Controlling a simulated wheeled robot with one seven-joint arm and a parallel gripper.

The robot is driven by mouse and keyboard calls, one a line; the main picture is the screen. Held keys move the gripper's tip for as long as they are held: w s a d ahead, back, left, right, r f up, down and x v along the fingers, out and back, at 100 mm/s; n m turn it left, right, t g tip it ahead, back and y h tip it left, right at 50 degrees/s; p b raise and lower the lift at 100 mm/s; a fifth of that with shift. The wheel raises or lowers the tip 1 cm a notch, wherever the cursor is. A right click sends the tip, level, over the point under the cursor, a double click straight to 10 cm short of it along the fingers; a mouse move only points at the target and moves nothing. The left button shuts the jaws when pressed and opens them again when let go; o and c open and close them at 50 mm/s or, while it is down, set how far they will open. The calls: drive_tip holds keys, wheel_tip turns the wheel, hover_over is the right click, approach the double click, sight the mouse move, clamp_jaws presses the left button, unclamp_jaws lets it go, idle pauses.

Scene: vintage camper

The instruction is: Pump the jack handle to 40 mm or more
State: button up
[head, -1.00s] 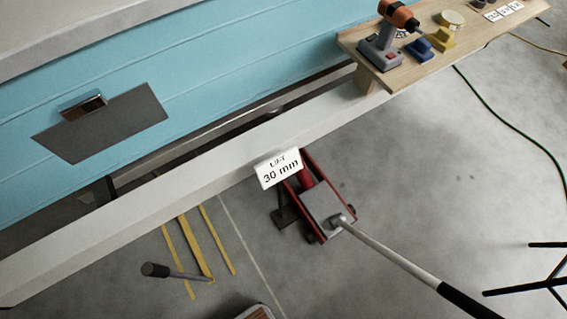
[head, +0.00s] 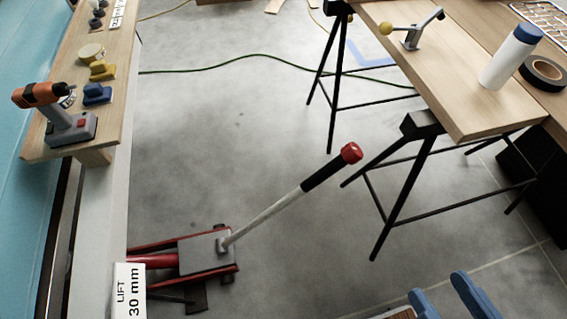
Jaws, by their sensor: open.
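The red floor jack (head: 205,252) stands on the concrete at lower left, its red arm reaching toward the pale sill. Its handle (head: 285,205) slants up to the right, with a black grip and a red end knob (head: 351,152). A card (head: 130,291) beside the jack reads LIFT 30 mm. My gripper (head: 450,297) shows at the bottom edge as two blue fingers, apart, with nothing visible between them. It is below and to the right of the handle, not touching it. The rest of it is out of frame.
A wooden bench (head: 456,85) on black trestles (head: 406,190) stands right of the handle, holding a white bottle (head: 508,60) and tape (head: 543,72). A shelf (head: 112,75) at left carries a drill (head: 65,118). A green cord (head: 230,64) crosses the floor. Floor around the handle is clear.

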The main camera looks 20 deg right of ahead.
drive_tip(key=w+d+f+m+t+b, duration=0.1)
drive_tip(key=w+f+m+b, duration=0.15)
drive_tip(key=w+f, duration=0.5)
drive_tip(key=w+d+f+m+t+b, duration=0.1)
drive_tip(key=w+f+b, duration=0.35)
drive_tip(key=f, duration=0.55)
drive_tip(key=w+f+m+b, duration=0.2)
drive_tip(key=w+f, duration=0.2)
drive_tip(key=w, duration=0.8)
drive_tip(key=w+f+m+b, duration=0.2)
drive_tip(key=w+f, duration=0.3)
drive_tip(key=w, duration=0.7)
drive_tip(key=shift+w+a+f+t+h+b, duration=0.15)
drive_tip(key=shift+w+a+t+h+b, duration=0.25)
drive_tip(key=shift+b, duration=0.3)
drive_tip(key=shift+m, duration=0.25)
drive_tip(key=shift+c, duration=0.2)
clamp_jaws()
